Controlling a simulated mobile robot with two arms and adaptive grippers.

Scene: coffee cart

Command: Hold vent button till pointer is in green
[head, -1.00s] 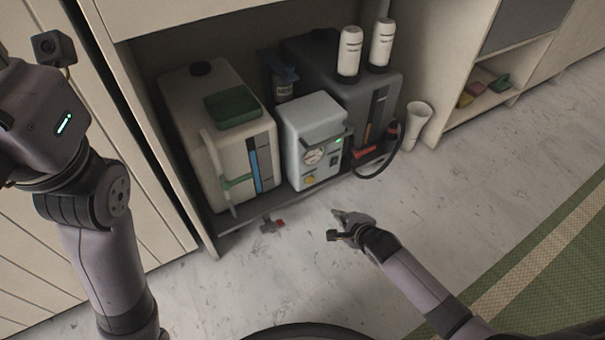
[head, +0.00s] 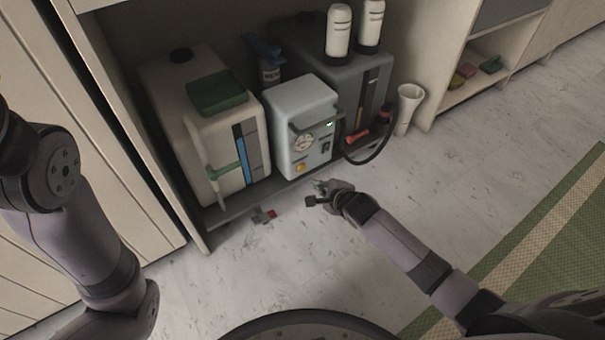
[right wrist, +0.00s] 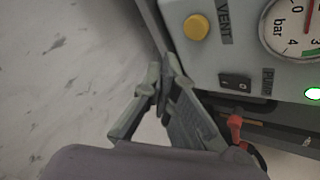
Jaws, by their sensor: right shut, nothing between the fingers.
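The pale pump box (head: 302,105) stands on the low shelf. Its front carries the yellow vent button (head: 302,168) and the round gauge (head: 304,142). In the right wrist view the vent button (right wrist: 196,27) sits beside the word VENT. The gauge (right wrist: 292,28) is cut off at the right edge, with a bit of green on its dial; I cannot read its pointer. My right gripper (head: 314,194) is shut and empty, low in front of the box. In the wrist view its fingertips (right wrist: 165,85) are apart from the button. My left gripper is out of view.
A black pump switch (right wrist: 236,83) and a lit green lamp (right wrist: 313,94) are on the panel. A cream tank (head: 165,100) stands left, a grey tank (head: 350,65) right. The floor in front is clear.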

